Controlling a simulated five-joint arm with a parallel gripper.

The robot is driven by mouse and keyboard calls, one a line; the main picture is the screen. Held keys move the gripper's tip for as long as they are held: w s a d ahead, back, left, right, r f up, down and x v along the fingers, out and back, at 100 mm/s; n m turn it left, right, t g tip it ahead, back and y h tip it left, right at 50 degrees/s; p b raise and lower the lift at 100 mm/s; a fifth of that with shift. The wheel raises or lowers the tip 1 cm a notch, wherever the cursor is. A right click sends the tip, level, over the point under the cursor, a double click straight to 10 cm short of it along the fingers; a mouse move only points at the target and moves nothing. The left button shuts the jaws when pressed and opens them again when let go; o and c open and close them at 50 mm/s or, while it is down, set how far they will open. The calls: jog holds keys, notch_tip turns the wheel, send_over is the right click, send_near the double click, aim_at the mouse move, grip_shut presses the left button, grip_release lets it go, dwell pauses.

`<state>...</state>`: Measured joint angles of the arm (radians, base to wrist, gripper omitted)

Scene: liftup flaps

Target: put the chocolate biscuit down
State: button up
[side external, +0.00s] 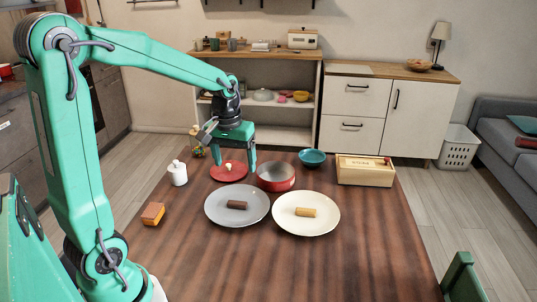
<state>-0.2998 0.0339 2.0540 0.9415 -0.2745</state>
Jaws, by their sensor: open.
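The chocolate biscuit (238,204), a small dark brown bar, lies on the grey plate (221,217) in the middle of the table. My gripper (233,170) is open, pointing down behind the grey plate. It is over or around the red lid (219,173) with its pale knob; I cannot tell whether the fingers touch the lid. The biscuit is apart from my gripper, nearer the camera.
A cream plate (306,226) with a tan biscuit (305,212) is on the right. A red pot (276,178), teal bowl (312,157) and wooden box (366,171) stand behind. A white jar (178,173) and a sponge (153,214) are left. The front table is clear.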

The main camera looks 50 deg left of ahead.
jog(key=s+d+r+m+t, duration=0.2)
jog(key=s+d+r+m, duration=0.1)
jog(key=s+d, duration=0.2)
jog(key=s+d+r+m+t, duration=0.2)
jog(key=s+d+r+m, duration=0.1)
jog(key=s+d, duration=0.3)
jog(key=shift+s+r+m, duration=0.15)
jog(key=shift+s+m, duration=0.15)
jog(key=shift+s, duration=0.8)
